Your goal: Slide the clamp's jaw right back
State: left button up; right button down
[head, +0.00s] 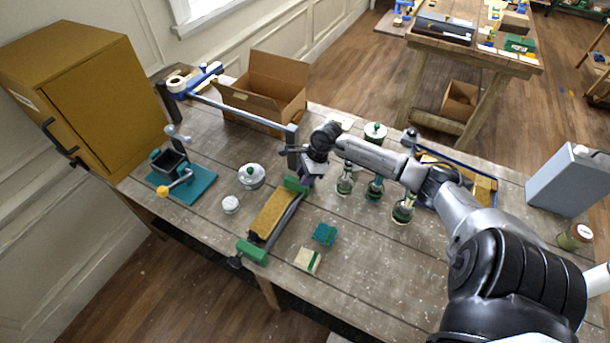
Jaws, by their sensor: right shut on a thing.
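The clamp is a dark bar (288,215) lying along the table's front part, with a green near jaw (252,252) and a green far jaw (295,185). A long tan block (271,213) lies beside the bar between the two jaws. A dark knob sticks out at the near end. My right gripper (308,177) reaches in from the right and is shut at the far green jaw. Its fingers are small and partly hidden, so the exact grip is hard to see. My left gripper is not in view.
A grey upright frame (293,146) stands just behind the gripper. Jars (345,182) stand under my right forearm. A lidded white pot (251,175) and a small white jar (231,204) stand left of the clamp. Teal (324,234) and cream (307,260) blocks lie right of it.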

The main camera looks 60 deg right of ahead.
jog(key=shift+d+f+b, duration=0.1)
jog(key=shift+d+b, duration=0.1)
jog(key=shift+b, duration=0.15)
jog(key=shift+d+b, duration=0.6)
jog(key=shift+b, duration=0.05)
jog(key=c, duration=1.2)
grip_release()
jog(key=o, duration=0.4)
jog(key=shift+d, duration=0.15)
jog(key=shift+r, duration=0.2)
